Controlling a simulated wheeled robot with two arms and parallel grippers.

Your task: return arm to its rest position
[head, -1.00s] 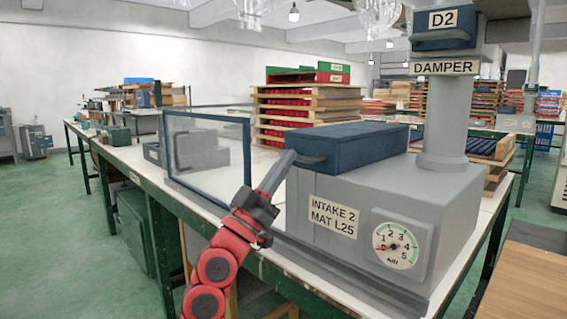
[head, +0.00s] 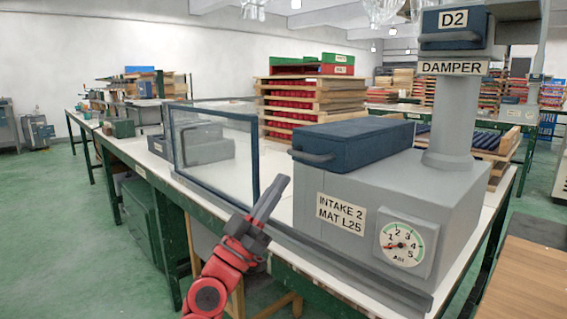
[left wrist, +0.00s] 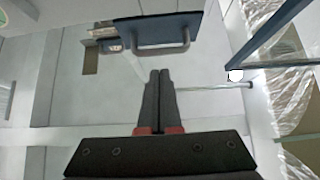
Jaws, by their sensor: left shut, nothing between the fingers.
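My left gripper (head: 279,184) is shut and empty in the head view. Its fingers point up and to the right, just in front of the left front side of the grey intake box labelled INTAKE 2 MAT L25 (head: 375,222). It is apart from the handle of the dark blue drawer-like block (head: 362,140) on top of that box. In the left wrist view the two closed fingers (left wrist: 160,75) point at a blue panel with a handle (left wrist: 160,35). My right gripper is in neither view.
A blue-framed clear panel (head: 215,150) stands on the long bench just left of the fingers. A gauge (head: 401,244) is on the box front, and a grey damper column (head: 452,110) rises behind. Stacked trays (head: 308,105) stand farther back. Open green floor (head: 70,220) lies at left.

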